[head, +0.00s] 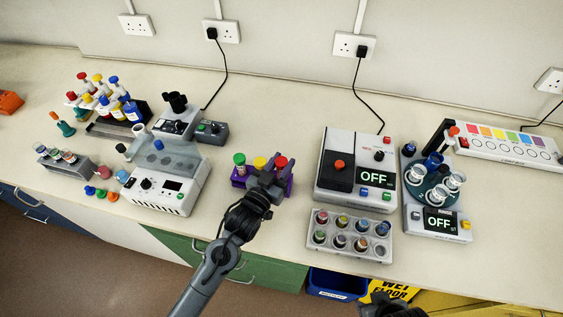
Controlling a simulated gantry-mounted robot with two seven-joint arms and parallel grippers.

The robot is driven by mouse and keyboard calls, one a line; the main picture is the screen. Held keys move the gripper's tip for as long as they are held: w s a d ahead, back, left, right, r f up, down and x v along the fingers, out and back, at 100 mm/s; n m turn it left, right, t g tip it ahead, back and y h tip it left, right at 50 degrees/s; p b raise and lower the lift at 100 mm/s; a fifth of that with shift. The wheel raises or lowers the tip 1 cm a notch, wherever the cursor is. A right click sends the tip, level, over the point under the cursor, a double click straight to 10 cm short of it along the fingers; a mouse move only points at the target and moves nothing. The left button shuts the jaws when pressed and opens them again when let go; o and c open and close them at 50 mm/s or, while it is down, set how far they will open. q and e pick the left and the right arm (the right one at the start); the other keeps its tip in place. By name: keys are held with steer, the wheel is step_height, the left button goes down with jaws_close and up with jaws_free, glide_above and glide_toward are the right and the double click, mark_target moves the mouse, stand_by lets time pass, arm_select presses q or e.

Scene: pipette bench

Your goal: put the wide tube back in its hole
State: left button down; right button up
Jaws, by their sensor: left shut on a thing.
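A small purple rack (238,181) stands near the front edge of the bench, left of centre. A green-capped tube (240,160) stands at its left end. A yellow cap (259,162) and a red cap (281,162) show beside it. My left gripper (270,179) is at the rack's right part, shut on a tube there. Its fingers and wrist hide the tube's body and the holes, so I cannot tell which cap is the held one's or whether it is seated. Part of my right arm (390,306) shows at the bottom edge; its jaws are not clear.
Left of the rack is a white device (172,195) with a small screen. To the right are a grey box reading OFF (350,150), a grey rack of several vials (350,250) and a round carousel device (437,222). Bare bench lies behind the purple rack.

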arm_select(q)
steer(key=shift+f, duration=0.6)
stand_by(0.3)
steer(key=shift+f+b, duration=0.3)
steer(key=c, duration=0.7)
jaws_free()
steer(key=v, duration=1.1)
steer(key=shift+p, duration=0.4)
